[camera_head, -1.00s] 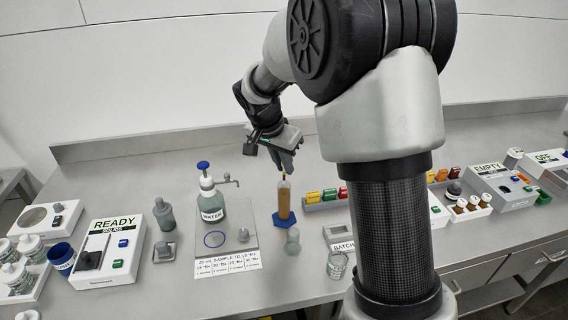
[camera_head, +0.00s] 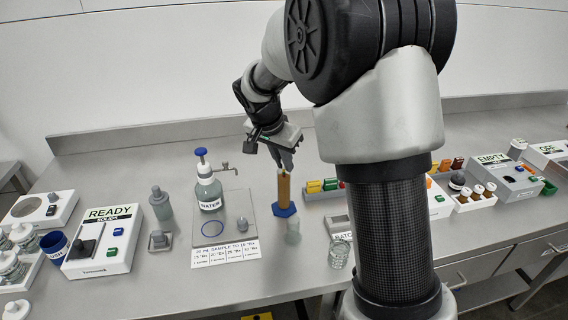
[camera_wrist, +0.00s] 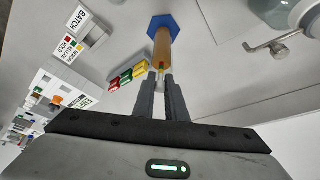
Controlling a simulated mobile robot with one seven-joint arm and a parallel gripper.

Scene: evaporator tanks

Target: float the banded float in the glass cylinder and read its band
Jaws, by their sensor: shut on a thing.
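The glass cylinder (camera_head: 284,190) stands upright on a blue hexagonal base (camera_head: 284,210), with amber liquid inside. It also shows in the wrist view (camera_wrist: 162,48), running from its blue base (camera_wrist: 163,27) towards my fingers. My gripper (camera_wrist: 159,78) is shut on the banded float (camera_wrist: 161,71), of which a small pale and yellow part shows between the fingertips. In the head view my gripper (camera_head: 286,163) is right above the cylinder's mouth. The float's lower part appears to be in the cylinder, but I cannot make out its depth or band.
A water bottle (camera_head: 209,190) with a blue top and side spout stands left of the cylinder. A rack of coloured blocks (camera_head: 322,187) is close on its right. A grey stoppered bottle (camera_head: 292,232) and a clear glass (camera_head: 340,250) stand in front.

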